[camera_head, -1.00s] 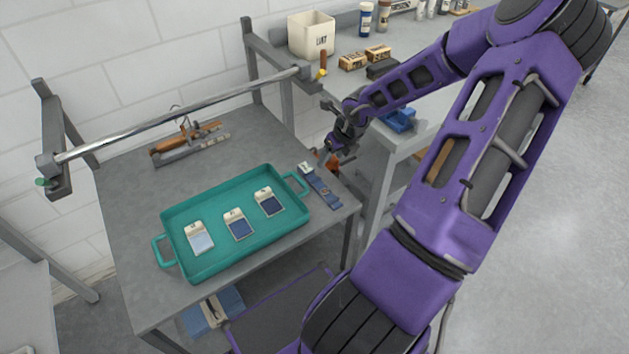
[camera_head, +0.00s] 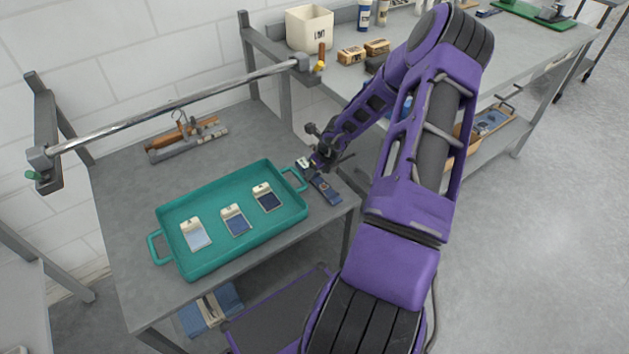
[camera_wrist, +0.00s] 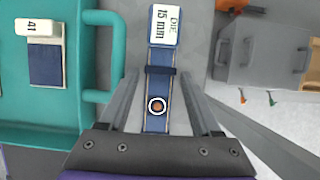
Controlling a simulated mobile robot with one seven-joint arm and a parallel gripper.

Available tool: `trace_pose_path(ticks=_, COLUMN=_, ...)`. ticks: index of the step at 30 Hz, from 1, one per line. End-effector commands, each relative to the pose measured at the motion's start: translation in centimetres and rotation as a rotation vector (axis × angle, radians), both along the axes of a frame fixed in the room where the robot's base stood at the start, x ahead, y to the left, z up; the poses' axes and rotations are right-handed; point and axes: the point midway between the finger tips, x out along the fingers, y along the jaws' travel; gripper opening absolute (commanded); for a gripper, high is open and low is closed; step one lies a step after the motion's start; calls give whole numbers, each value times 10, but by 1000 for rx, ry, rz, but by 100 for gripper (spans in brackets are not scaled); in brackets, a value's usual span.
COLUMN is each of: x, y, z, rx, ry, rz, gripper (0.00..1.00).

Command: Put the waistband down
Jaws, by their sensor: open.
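The waistband (camera_head: 328,190) is a narrow blue denim strip with a pale tag at one end. It lies on the grey table, just right of the teal tray, near the table's right edge. In the wrist view the waistband (camera_wrist: 157,88) shows a belt loop, a round copper-coloured button and a tag reading "DUE 15 mm". My gripper (camera_wrist: 160,80) is open, with one finger on each side of the strip in the picture. No contact shows. In the head view my gripper (camera_head: 322,164) is over the tag end and hides part of the strip; its exact height is unclear.
The teal tray (camera_head: 176,262) holds 3 tagged denim swatches, and its handle (camera_wrist: 97,96) is close to my left finger. A metal rail (camera_head: 180,103) spans above the table. A second bench (camera_head: 440,50) stands at the right.

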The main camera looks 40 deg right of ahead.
Motion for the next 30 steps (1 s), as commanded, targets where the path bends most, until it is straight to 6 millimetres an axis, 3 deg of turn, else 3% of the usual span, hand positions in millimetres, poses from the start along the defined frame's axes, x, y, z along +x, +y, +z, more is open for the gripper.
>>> trace_pose_path(ticks=3, x=5, y=0, z=-12, rx=-1, ry=0, rz=0, gripper=65)
trace_pose_path(ticks=21, x=5, y=0, z=-13, rx=-1, ry=0, rz=0, gripper=65)
trace_pose_path(ticks=30, x=4, y=-1, z=-14, rx=-1, ry=0, rz=-2, gripper=13)
